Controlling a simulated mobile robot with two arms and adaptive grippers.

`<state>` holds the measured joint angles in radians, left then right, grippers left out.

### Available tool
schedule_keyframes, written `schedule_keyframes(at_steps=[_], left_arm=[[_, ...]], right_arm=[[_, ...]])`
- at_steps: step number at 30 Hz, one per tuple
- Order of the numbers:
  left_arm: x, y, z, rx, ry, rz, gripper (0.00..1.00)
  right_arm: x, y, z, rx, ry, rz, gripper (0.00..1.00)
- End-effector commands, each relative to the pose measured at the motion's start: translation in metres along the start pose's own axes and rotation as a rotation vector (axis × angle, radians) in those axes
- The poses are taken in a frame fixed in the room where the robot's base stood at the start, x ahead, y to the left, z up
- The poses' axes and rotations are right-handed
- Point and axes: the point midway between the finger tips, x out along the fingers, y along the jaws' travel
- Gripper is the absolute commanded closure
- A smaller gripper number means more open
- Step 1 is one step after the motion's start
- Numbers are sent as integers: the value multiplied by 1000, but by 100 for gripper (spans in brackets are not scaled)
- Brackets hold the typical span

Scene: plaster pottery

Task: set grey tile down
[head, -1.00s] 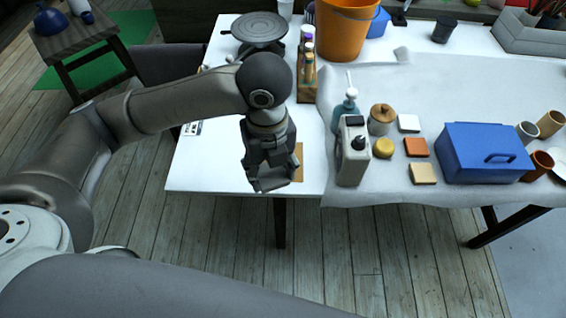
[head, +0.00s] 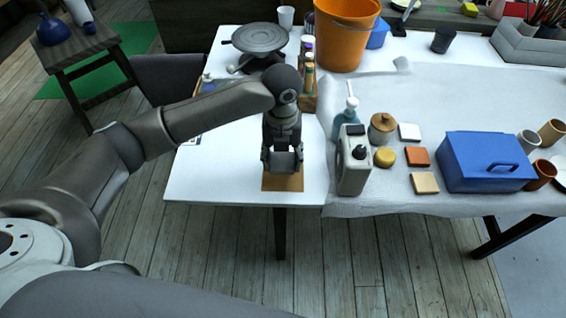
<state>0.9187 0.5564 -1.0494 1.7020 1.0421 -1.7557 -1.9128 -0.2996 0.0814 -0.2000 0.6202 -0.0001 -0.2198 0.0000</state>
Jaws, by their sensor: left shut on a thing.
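My left gripper (head: 282,158) is over the front of the white table, with its fingers pointing down at a small brown board (head: 283,184). It is shut on a grey piece, which looks like the grey tile (head: 283,165), largely hidden by the dark fingers. The tile shows over the far part of the board; whether it touches the board I cannot tell. My right gripper is not in view.
Right of the gripper stand a white-grey device (head: 353,165) and a teal pump bottle (head: 346,117). White (head: 409,132), orange (head: 418,157) and cream tiles (head: 425,183) lie near a blue toolbox (head: 488,162). A banding wheel (head: 260,39) and orange bucket (head: 343,38) stand behind.

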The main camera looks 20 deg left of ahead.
Motion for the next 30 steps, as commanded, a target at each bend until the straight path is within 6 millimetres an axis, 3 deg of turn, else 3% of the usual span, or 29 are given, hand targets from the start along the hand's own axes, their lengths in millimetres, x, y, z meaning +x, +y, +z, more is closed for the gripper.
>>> schedule_keyframes(at_steps=[11,17,28,29,30], left_arm=[[27,-2,22,0,0,1,72],[54,-1,20,1,1,1,72],[59,-2,20,1,-1,0,72],[59,-1,20,1,-1,0,44],[59,-1,20,1,-1,0,39]], right_arm=[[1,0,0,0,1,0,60],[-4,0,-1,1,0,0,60],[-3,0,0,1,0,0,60],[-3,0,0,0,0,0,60],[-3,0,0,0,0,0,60]])
